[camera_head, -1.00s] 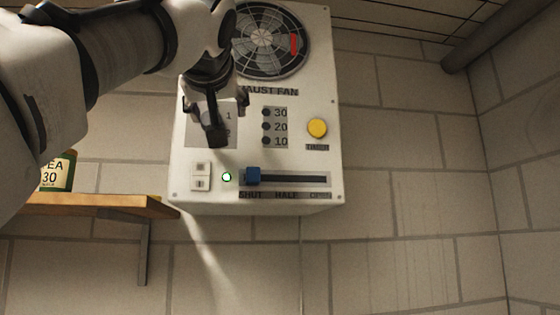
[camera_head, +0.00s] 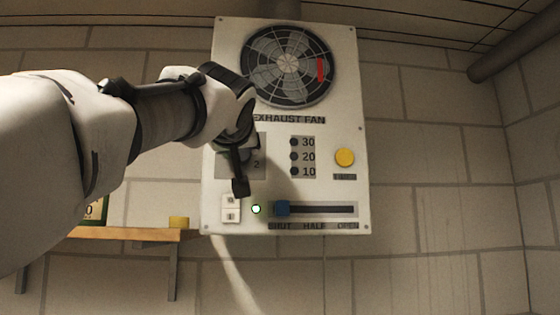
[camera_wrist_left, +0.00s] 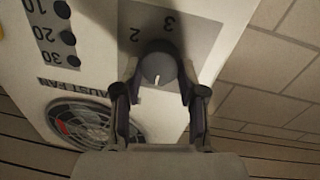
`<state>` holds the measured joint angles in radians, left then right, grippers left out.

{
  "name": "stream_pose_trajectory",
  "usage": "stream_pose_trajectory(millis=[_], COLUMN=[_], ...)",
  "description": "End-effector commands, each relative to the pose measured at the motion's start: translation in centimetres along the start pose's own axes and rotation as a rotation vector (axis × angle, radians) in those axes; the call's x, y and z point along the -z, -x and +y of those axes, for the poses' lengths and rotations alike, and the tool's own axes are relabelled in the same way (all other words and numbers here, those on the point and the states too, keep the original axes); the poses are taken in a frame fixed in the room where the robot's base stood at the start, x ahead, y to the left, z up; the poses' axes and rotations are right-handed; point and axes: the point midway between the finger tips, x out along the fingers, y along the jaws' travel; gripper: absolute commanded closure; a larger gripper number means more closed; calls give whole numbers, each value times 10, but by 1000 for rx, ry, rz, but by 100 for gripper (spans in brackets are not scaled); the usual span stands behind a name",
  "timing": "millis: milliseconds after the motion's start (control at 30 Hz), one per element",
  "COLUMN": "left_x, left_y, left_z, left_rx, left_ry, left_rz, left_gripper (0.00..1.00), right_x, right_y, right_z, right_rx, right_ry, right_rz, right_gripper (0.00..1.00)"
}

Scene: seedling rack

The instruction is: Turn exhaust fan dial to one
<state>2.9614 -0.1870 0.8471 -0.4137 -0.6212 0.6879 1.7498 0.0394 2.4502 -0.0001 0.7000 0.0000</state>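The exhaust fan dial (camera_wrist_left: 157,68) is a dark round knob on a grey plate. Its white pointer line points down in the left wrist view, where the panel appears upside down. The numerals 2 and 3 show on the plate beyond it. My left gripper (camera_wrist_left: 160,88) is open, with one finger on each side of the dial; contact cannot be told. In the head view my left gripper (camera_head: 240,180) covers the dial, leaving a 2 on the dial plate (camera_head: 257,172) visible. My right gripper is not in view.
The white panel (camera_head: 330,100) carries the fan (camera_head: 288,66), a yellow button (camera_head: 344,157), a blue slider (camera_head: 282,208) at SHUT, a lit green lamp (camera_head: 256,209) and a white switch (camera_head: 230,208). A wooden shelf (camera_head: 135,235) is at lower left.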

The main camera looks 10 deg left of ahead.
Motion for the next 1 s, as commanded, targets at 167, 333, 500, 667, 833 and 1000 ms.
stream_pose_trajectory(millis=[167,333,500,667,833,1000], left_x=[-2,-2,-2,-2,-2,-2], left_y=[-2,-2,-3,-3,-3,-3], left_z=[-2,-2,-2,-2,-2,-1], left_rx=[3,4,5,6,7,8], left_ry=[1,-9,-51,-134,-264,-421], left_rz=[-6,-8,-12,-19,-29,-41], left_gripper=[94,94,94,94,94,94], right_x=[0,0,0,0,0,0], right_y=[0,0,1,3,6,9], right_z=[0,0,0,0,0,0], right_rx=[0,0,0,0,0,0], right_ry=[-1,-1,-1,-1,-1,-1], right_rz=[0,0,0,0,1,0], right_gripper=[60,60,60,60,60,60])
